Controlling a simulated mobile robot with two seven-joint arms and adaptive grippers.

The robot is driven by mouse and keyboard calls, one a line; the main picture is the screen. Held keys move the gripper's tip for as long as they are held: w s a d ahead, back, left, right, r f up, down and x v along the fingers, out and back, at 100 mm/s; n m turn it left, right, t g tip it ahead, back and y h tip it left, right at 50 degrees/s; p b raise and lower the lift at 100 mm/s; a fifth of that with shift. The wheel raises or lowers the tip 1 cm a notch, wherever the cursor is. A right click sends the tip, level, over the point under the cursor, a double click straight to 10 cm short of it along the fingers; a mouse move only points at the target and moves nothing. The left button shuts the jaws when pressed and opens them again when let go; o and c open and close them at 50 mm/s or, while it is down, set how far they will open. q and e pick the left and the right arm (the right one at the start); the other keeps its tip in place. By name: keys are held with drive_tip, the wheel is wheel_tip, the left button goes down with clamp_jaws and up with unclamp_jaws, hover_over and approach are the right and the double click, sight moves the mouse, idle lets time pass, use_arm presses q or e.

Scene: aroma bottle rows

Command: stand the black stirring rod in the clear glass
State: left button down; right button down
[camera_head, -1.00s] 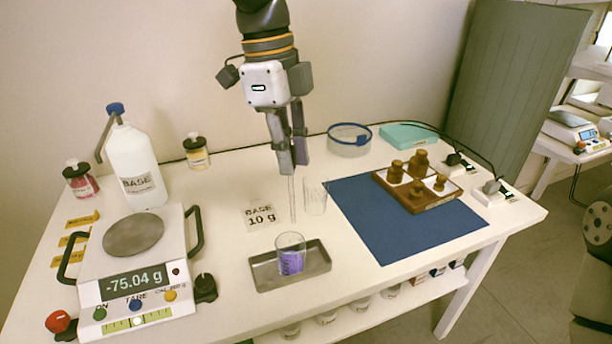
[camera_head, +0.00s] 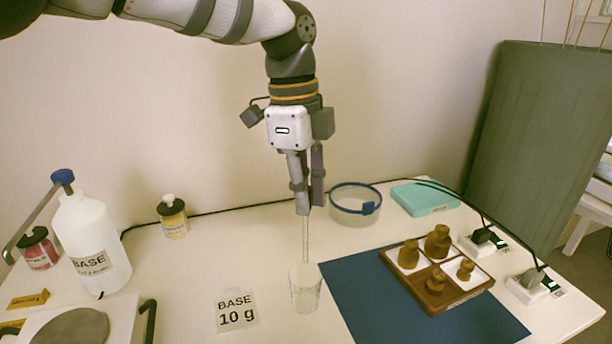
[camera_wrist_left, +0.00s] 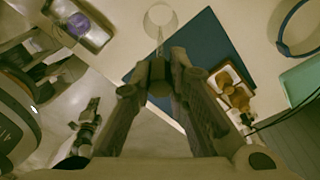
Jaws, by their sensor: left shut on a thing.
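My left gripper (camera_head: 304,208) is shut on a stirring rod (camera_head: 305,238), which hangs nearly upright. Its lower part looks thin and clear grey rather than black. In the left wrist view, a dark piece (camera_wrist_left: 158,72) sits between the fingertips (camera_wrist_left: 160,62), and the thin part runs from it towards the clear glass. The clear glass (camera_head: 306,290) stands upright on the table, below the gripper, and also shows in the left wrist view (camera_wrist_left: 160,16). The rod's lower end is close to the glass rim; I cannot tell whether it is inside.
A blue mat (camera_head: 400,310) with a wooden tray (camera_head: 455,303) of brown bottles lies to the right. A blue-rimmed round dish (camera_head: 353,215) stands behind. A BASE label card (camera_head: 236,312) lies left of the glass.

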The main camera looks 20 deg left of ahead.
sight(306, 262)
use_arm(q)
drive_tip(key=shift+f, duration=4.95)
drive_tip(key=c, duration=1.5)
unclamp_jaws()
drive_tip(key=shift+o, duration=0.2)
wheel_tip(306, 262, up, 12)
drive_tip(key=a, duration=0.1)
drive_tip(key=shift+w+a, duration=0.15)
drive_tip(key=shift+f, duration=0.1)
